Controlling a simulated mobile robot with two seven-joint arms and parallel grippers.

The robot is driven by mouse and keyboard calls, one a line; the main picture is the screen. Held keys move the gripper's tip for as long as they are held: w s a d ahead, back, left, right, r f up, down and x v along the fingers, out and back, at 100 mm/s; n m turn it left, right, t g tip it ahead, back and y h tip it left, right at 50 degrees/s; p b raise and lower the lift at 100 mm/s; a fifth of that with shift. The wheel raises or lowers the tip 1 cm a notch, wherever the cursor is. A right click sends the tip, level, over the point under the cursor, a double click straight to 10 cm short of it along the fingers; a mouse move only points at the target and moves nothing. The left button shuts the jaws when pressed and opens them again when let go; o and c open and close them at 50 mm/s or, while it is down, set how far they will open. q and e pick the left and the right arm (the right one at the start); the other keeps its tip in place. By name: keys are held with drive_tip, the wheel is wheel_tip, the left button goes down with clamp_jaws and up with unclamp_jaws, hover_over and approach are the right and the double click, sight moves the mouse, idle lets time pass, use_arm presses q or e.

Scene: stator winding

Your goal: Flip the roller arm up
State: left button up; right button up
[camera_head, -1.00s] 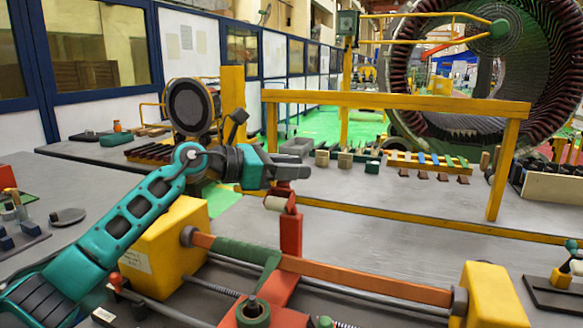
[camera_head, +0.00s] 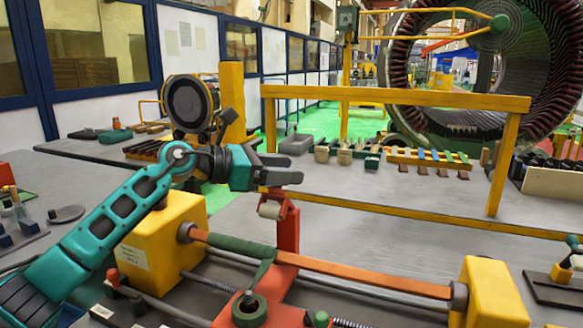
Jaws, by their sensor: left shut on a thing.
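The roller arm (camera_head: 287,230) is a red upright piece on the red winding fixture. A pale roller (camera_head: 270,209) sits near its top. My left gripper (camera_head: 275,169) comes in from the left, with its grey fingers at the top of the roller arm. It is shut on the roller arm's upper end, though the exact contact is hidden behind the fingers. My right gripper is not in view.
An orange bar (camera_head: 360,277) with a green sleeve (camera_head: 232,245) runs between yellow blocks on the left (camera_head: 172,240) and right (camera_head: 490,290). A yellow rail (camera_head: 395,98) stands behind.

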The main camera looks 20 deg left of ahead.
use_arm(q)
drive_tip(key=b+v, duration=0.2)
drive_tip(key=v, duration=0.9)
drive_tip(key=shift+r, duration=0.25)
drive_tip(key=shift+a, duration=0.15)
drive_tip(key=shift+c, duration=0.2)
